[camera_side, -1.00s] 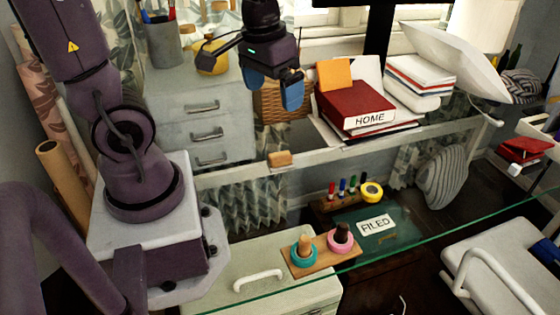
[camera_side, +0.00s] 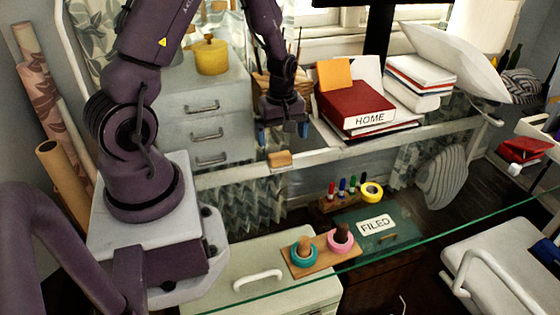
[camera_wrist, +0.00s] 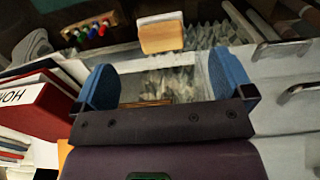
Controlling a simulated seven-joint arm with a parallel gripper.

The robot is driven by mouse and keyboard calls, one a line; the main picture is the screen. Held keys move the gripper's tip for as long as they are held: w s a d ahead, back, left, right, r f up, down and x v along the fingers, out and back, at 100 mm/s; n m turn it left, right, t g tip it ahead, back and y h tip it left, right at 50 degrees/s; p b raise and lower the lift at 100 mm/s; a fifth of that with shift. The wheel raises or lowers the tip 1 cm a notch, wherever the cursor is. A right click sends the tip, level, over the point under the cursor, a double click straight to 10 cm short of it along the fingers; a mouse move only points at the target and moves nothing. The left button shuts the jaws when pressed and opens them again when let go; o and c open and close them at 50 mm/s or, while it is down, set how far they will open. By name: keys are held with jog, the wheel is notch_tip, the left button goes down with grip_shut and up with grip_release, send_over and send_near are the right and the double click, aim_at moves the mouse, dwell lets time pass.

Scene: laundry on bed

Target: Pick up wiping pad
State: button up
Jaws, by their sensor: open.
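The wiping pad (camera_side: 280,159) looks like a small tan block with a paler layer. My gripper (camera_side: 283,135) is just above and behind the pad in the side view. Its blue fingers (camera_wrist: 165,78) are spread wide with nothing between them. The pad is fully visible and I see no contact with it.
A red HOME binder (camera_side: 355,107) lies on papers to the right of my gripper. A wicker basket (camera_side: 304,84) is partly hidden behind my arm. The grey drawer unit (camera_side: 205,115) stands to the left.

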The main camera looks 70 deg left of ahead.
aim_at(281, 157)
notch_tip(281, 157, down, 9)
jog(key=shift+a, duration=0.15)
dwell(0.4)
jog(key=shift+c, duration=0.5)
jog(key=c, duration=1)
jog(key=shift+r, duration=0.1)
notch_tip(281, 157, up, 10)
jog(key=shift+f, duration=0.1)
